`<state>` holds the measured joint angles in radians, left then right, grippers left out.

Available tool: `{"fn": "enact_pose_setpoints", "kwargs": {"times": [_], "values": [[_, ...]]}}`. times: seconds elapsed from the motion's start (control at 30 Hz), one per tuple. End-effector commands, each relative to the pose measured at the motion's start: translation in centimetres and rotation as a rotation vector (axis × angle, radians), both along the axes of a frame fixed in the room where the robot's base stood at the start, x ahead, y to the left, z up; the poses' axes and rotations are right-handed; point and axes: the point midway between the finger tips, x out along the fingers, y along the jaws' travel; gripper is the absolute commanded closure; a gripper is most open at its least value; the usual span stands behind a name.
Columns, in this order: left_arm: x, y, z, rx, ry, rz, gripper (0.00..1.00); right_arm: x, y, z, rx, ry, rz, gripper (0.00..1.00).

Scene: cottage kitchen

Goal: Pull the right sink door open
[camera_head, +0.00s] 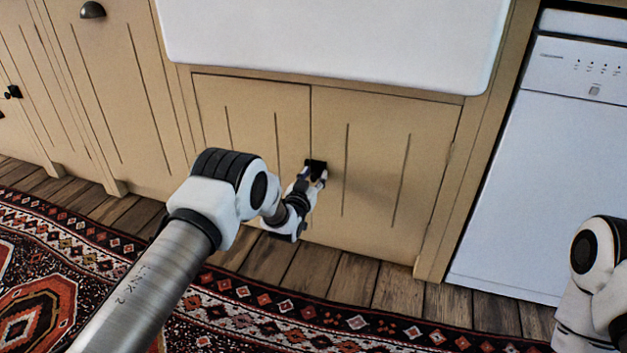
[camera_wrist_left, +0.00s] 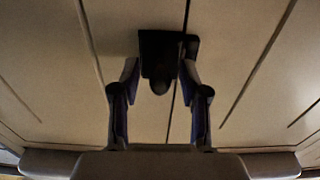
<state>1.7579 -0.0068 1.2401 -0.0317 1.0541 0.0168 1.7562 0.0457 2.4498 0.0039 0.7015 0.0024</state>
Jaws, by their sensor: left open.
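The right sink door (camera_head: 385,165) is a tan panel with vertical grooves under the white sink, and it looks closed against the left sink door (camera_head: 250,110). A dark latch with a knob (camera_head: 316,164) sits at the seam between the doors. My left gripper (camera_head: 318,177) is at this latch, its fingers pointing at the doors. In the left wrist view, the open fingers (camera_wrist_left: 160,80) stand on either side of the dark knob (camera_wrist_left: 159,70), with a gap visible beside it. Contact cannot be told. My right arm shows at the right edge, but its gripper is out of view.
The white sink (camera_head: 340,40) overhangs the doors. A white dishwasher (camera_head: 545,160) stands to the right. More tan cupboards (camera_head: 110,90) are at the left. A patterned red rug (camera_head: 250,315) lies on the wooden floor (camera_head: 350,275), which is clear before the doors.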

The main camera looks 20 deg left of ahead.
Motion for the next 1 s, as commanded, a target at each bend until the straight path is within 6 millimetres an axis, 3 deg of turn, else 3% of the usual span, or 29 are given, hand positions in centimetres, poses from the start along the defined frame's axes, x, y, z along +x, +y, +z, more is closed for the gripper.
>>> {"fn": "enact_pose_setpoints", "kwargs": {"times": [0.03,0.07,0.17,0.2,0.67,1.0], "values": [[0.0,0.0,0.0,0.000,0.000,0.000,0.55,0.0,0.0,0.0,0.000,0.000,0.000,0.60],[0.0,0.0,0.0,0.000,0.000,0.000,0.62,0.0,0.0,0.0,0.000,0.000,0.000,0.60],[0.0,0.0,0.0,0.000,0.001,0.000,0.98,0.0,0.0,0.0,0.000,0.000,0.000,0.60],[0.0,0.0,0.0,0.000,0.001,0.000,1.00,0.0,0.0,0.0,0.000,0.000,0.000,0.60],[-0.1,0.0,0.0,0.044,-0.001,0.000,1.00,0.0,0.0,0.3,0.000,0.001,0.001,0.60],[-0.1,-0.1,0.1,0.257,-0.007,0.000,1.00,-0.1,0.0,1.5,0.000,0.002,0.003,0.60]]}}
